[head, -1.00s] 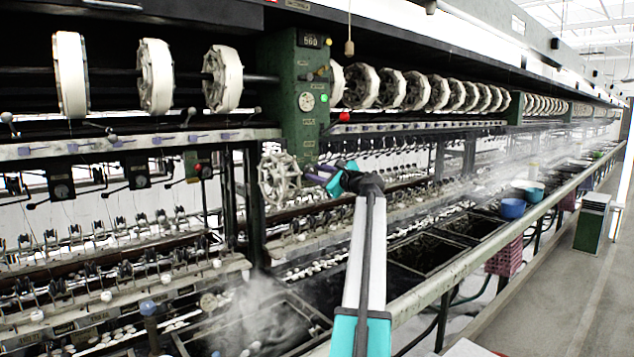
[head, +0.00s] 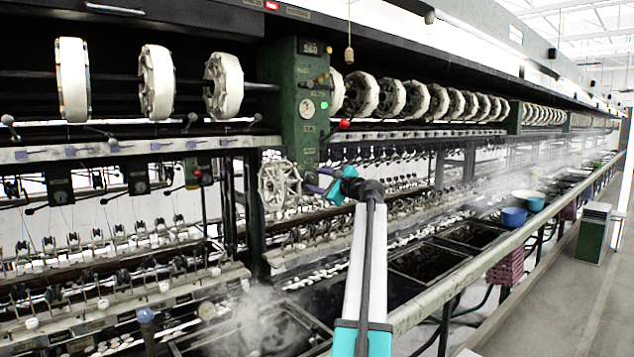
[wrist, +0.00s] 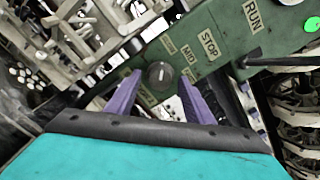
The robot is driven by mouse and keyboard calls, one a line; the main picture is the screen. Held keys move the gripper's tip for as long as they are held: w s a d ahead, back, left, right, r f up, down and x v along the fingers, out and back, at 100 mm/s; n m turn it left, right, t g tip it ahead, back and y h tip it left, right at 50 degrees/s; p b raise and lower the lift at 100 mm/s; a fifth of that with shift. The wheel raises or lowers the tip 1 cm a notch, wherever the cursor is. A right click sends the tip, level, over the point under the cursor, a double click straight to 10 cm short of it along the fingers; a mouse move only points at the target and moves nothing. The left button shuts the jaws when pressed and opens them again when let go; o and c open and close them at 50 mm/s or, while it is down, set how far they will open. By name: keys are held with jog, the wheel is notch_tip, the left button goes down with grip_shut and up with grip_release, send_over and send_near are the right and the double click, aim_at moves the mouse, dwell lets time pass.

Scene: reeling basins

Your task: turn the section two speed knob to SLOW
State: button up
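A round dark grey knob (wrist: 160,75) with a light pointer mark sits on the green panel in the wrist view. Labels lie around it: one reads MID (wrist: 188,50); the others close by are too blurred or tilted to read. My gripper (head: 312,183) is at the lower part of the green control column (head: 308,110). In the wrist view its two purple fingers are spread, one on each side of the knob, with nothing between them but the knob behind. I cannot tell whether they touch it. In the head view the knob is not discernible.
STOP (wrist: 208,43) and RUN (wrist: 252,15) labels and a green light (wrist: 312,23) are further up the panel. A pale spoked reel (head: 279,187) stands just left of my gripper. A red-tipped lever (head: 345,124) sticks out above.

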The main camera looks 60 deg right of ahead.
jog(key=shift+s, duration=0.15)
jog(key=b+v, duration=0.2)
jog(key=v, duration=1.1)
jog(key=shift+s+b, duration=0.25)
jog(key=shift+b, duration=0.1)
jog(key=shift+s+a, duration=0.1)
jog(key=shift+a, duration=0.05)
